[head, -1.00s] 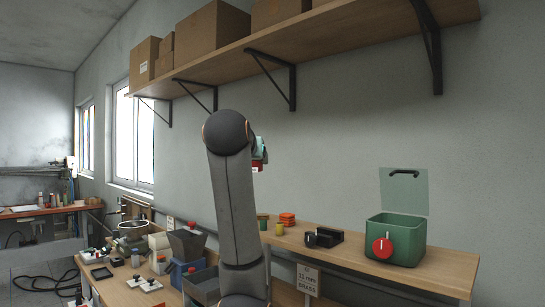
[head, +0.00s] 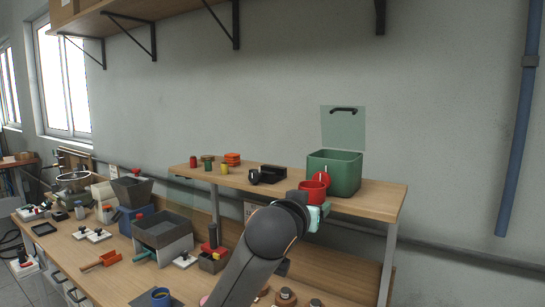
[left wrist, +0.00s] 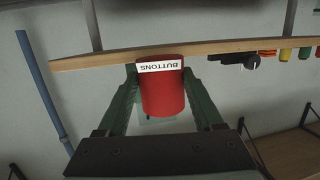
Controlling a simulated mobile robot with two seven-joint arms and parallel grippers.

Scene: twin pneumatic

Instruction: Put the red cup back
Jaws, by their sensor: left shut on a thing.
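The red cup (head: 311,192) is held in my left gripper (head: 312,212), at the front edge of the raised shelf, just in front of the green box (head: 345,172). In the left wrist view the red cup (left wrist: 163,95) sits between the two green fingers of the left gripper (left wrist: 160,100), which are shut on it. That view is upside down, and the cup's white label reads "BUTTONS". The cup overlaps the shelf board in that view; whether it touches the board I cannot tell. My right gripper is not in view.
A black holder (head: 272,173) and several small coloured pieces stand further left on the raised shelf (head: 375,200). The shelf's right end is clear. Grey bins (head: 163,232) crowd the bench below.

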